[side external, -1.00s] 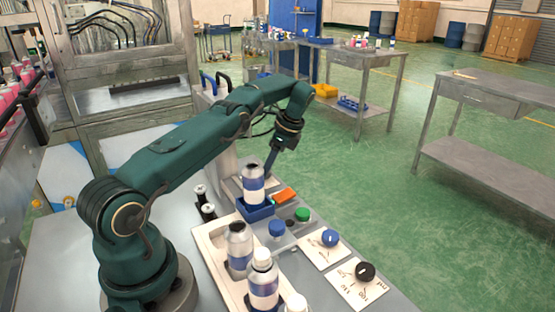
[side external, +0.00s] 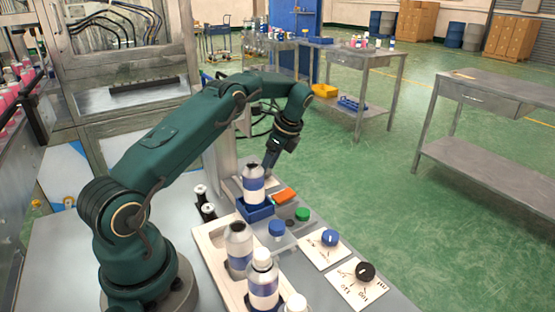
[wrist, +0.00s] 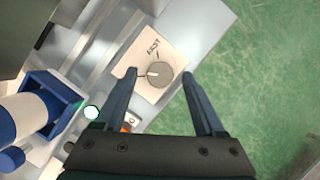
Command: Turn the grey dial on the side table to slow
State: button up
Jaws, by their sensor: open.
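The grey dial (wrist: 160,74) sits on a white card (wrist: 152,46) in the wrist view. A pale mark on the dial points left, and small lettering above it seems to read "FAST". My gripper (wrist: 160,76) is open, with one finger on each side of the dial in the picture. I cannot tell whether either finger touches it. In the side view my gripper (side external: 269,164) points down behind the upright bottle in the blue holder. The dial is hidden there.
A bottle (side external: 254,185) stands in a blue holder (side external: 256,208) near my gripper. An orange part (side external: 284,195), a green button (side external: 302,214) and a blue button (side external: 277,228) are close by. Blue (side external: 330,237) and black (side external: 365,271) dials sit on cards nearer the camera.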

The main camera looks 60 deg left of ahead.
jog(key=m, duration=0.1)
jog(key=m+t, duration=0.1)
jog(key=m, duration=0.1)
jog(key=shift+s+d+m, duration=0.1)
jog(key=shift+s+m, duration=0.05)
jog(key=shift+m, duration=0.15)
jog(key=shift+d+r+m+t+y, duration=0.1)
jog(key=shift+r+m+t+y, duration=0.2)
jog(key=shift+r, duration=0.05)
jog(key=s+d+r+t, duration=0.1)
jog(key=d+r+t, duration=0.1)
jog(key=d+r, duration=0.6)
jog(key=s+d+r+t, duration=0.1)
jog(key=d+r+t, duration=0.2)
jog(key=r, duration=0.8)
jog(key=s+d+r+n+t+h, duration=0.1)
jog(key=s+d+r+n, duration=0.1)
jog(key=s+d, duration=0.4)
jog(key=shift+s+d+r+n, duration=0.2)
jog(key=shift+r+n, duration=0.2)
jog(key=shift+r, duration=0.15)
